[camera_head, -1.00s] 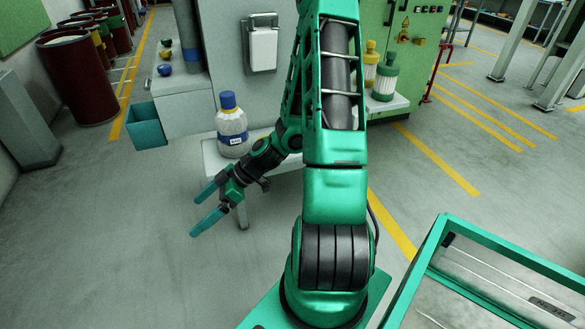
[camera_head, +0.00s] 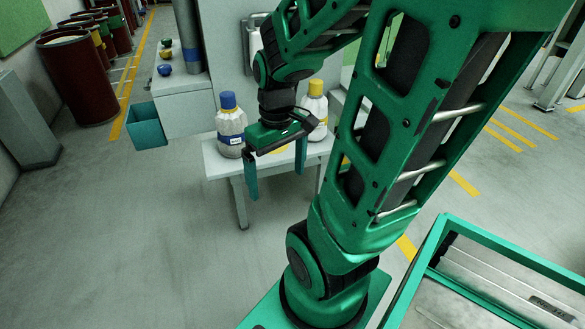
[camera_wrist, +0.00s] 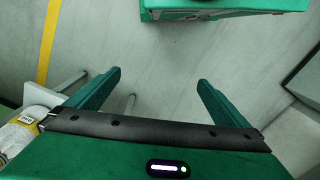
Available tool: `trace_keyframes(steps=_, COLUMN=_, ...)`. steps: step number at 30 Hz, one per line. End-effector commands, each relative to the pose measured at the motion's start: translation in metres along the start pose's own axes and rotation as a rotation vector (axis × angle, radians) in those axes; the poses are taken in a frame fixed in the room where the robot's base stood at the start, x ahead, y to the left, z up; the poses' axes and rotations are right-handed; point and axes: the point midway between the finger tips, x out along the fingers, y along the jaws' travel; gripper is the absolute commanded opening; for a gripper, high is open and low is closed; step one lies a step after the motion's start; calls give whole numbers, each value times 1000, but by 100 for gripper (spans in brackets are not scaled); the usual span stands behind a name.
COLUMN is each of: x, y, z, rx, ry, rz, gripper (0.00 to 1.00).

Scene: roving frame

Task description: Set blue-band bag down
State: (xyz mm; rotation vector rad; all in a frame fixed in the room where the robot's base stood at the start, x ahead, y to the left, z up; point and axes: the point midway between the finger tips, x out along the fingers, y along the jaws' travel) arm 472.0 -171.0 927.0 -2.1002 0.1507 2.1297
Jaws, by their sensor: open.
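The blue-band bag (camera_head: 231,124), pale with a blue cap, a blue band and a small label, stands upright on a small white table (camera_head: 222,165) in the head view. My gripper (camera_head: 276,176) points down with its fingers spread, just right of the bag and over the table's front part. Nothing is between the fingers, which also show apart and empty in the wrist view (camera_wrist: 159,79). A similar bag with a yellow cap (camera_head: 316,106) stands behind and right of my gripper, partly hidden by it. In the wrist view a pale bag (camera_wrist: 20,130) is cut off at the left edge.
A teal bin (camera_head: 146,126) hangs on a grey cabinet (camera_head: 189,106) left of the table. Small bowls (camera_head: 165,69) sit on that cabinet. A teal-framed tray (camera_head: 520,262) is at the lower right. The floor (camera_head: 120,240) at front left is clear.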

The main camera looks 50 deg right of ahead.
Motion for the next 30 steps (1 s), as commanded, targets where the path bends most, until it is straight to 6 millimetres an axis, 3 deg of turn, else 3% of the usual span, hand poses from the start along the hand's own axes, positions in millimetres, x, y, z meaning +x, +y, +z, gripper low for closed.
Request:
trace_keyframes(steps=6, x=-36, y=9, z=37, rx=267, ry=16, rz=24, gripper=100)
trace_keyframes(steps=12, x=-46, y=9, z=53, rx=376, ry=15, rz=20, gripper=100)
trace_keyframes(steps=27, x=-46, y=10, z=54, rx=382, ry=13, rz=20, gripper=100)
trace_keyframes(steps=30, x=-41, y=8, z=42, rx=382, ry=-1, rz=26, gripper=100)
